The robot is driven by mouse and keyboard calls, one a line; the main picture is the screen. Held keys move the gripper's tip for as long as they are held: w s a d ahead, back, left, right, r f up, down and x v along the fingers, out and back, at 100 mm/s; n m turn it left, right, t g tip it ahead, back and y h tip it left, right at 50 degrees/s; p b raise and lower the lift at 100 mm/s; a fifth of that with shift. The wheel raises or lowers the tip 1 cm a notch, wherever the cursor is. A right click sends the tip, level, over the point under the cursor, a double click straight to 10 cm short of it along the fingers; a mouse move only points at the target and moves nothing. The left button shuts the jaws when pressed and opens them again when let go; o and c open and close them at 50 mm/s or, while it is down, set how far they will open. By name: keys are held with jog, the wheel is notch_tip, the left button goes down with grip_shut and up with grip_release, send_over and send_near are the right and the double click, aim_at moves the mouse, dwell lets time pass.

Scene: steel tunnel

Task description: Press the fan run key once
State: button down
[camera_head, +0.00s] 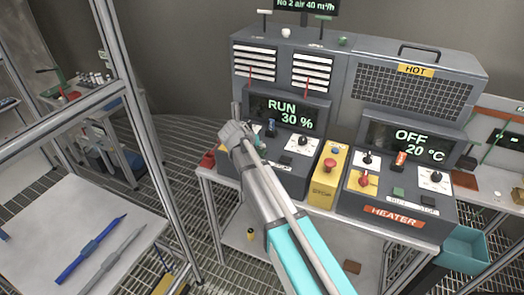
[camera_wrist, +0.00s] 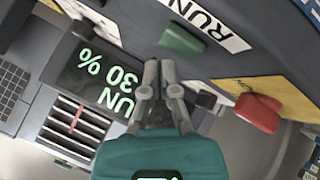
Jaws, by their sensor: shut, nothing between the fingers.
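The fan unit's display (camera_head: 288,112) reads RUN 30 % in green; it shows upside down in the wrist view (camera_wrist: 95,75). In the wrist view a green key (camera_wrist: 182,40) sits beside a white plate lettered RUN (camera_wrist: 212,22). My gripper (camera_wrist: 160,66) is shut and empty, its fingertips just short of the green key in the picture; I cannot tell whether they touch anything. In the head view my gripper (camera_head: 236,122) is over the left side of the fan unit, and my arm hides part of its front panel.
A red control (camera_wrist: 257,112) on a yellow plate is close to the right of my fingers. In the head view a yellow box with a red button (camera_head: 330,166) stands between the fan unit and the heater (camera_head: 395,222), whose display reads OFF 20 °C. A metal post stands left.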

aim_at(262, 153)
jog(key=shift+r, duration=0.1)
dwell(0.3)
notch_tip(262, 153, up, 5)
jog(key=p, duration=0.5)
dwell(0.9)
